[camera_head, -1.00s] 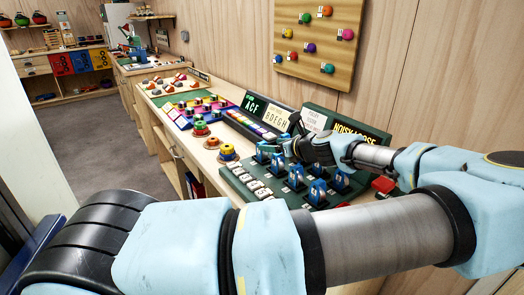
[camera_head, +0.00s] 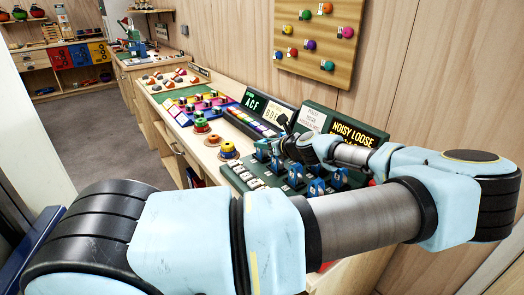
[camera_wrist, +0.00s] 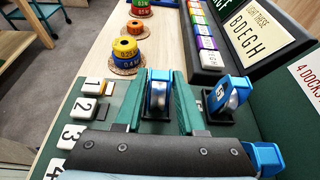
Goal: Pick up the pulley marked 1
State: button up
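Several blue pulleys stand in a green docking board (camera_head: 233,170) beneath my arm in the head view. In the wrist view, one blue pulley (camera_wrist: 159,88) stands upright in a dark dock between the two green fingers of my gripper (camera_wrist: 160,80). The fingers straddle it closely on left and right, with no clear clamping contact. Its number is not visible. To its right, apart from the fingers, stands a blue pulley marked 5 (camera_wrist: 224,94). In the head view, my gripper (camera_head: 284,138) is at the far end of the board, its fingertips partly hidden.
White number tiles (camera_wrist: 85,108) run along the board's left side. Yellow-and-blue stacked rings (camera_wrist: 126,52) stand beyond on the wooden bench. A row of coloured blocks (camera_wrist: 206,40) and upright signs (camera_head: 354,137) flank the pulleys on the right.

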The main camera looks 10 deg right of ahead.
grip_shut()
jog(key=shift+r, duration=0.1)
